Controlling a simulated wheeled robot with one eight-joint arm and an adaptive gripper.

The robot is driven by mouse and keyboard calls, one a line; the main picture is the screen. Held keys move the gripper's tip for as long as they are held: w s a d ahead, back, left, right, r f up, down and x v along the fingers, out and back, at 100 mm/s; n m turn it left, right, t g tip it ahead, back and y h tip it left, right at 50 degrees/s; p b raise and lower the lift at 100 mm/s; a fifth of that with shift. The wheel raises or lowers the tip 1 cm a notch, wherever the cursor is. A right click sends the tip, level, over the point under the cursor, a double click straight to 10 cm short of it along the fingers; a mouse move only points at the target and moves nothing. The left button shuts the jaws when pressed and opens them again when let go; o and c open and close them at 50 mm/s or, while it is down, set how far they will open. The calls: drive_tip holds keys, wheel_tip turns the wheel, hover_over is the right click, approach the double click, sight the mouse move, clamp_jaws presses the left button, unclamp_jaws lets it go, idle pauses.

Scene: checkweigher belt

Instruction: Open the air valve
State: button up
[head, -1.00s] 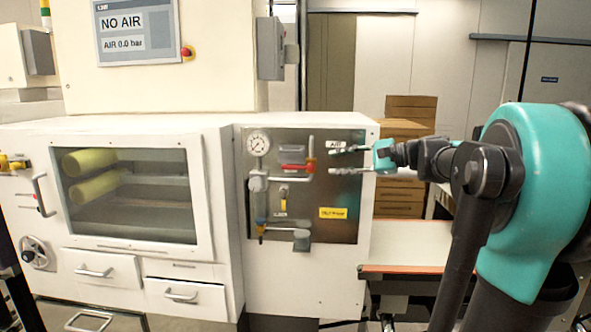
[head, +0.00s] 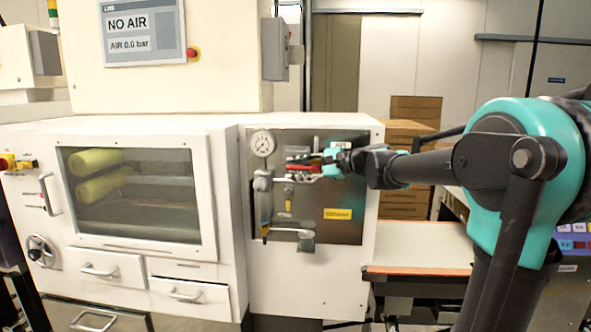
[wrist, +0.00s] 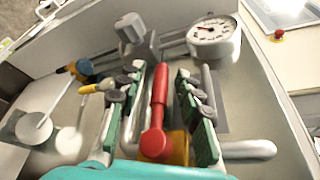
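The air valve has a red lever (head: 303,169) on the grey panel, level in the head view and partly hidden by my gripper. In the wrist view the red lever (wrist: 159,95) runs away from me, with its round red hub close to my palm and a yellow body beneath. My gripper (wrist: 158,73) is open, with one green-padded finger on each side of the lever. Gaps show between the lever and both fingers. In the head view my gripper (head: 314,166) reaches the panel from the right. The screen (head: 143,32) reads NO AIR, 0.0 bar.
A pressure gauge (head: 262,144) sits at the panel's upper left. A small yellow-handled valve (head: 288,201) and a lower valve with a grey knob (head: 306,238) are below the lever. Pipes crowd the panel. A belt (head: 419,250) lies to the right of the cabinet.

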drive_tip(key=shift+c, duration=0.2)
clamp_jaws()
idle(0.3)
drive_tip(key=shift+d+r+m+t+y, duration=0.1)
drive_tip(key=shift+r+m+t+y, duration=0.5)
drive_tip(key=shift+y, duration=0.7)
drive_tip(key=shift+r, duration=0.15)
drive_tip(key=shift+o, duration=0.2)
unclamp_jaws()
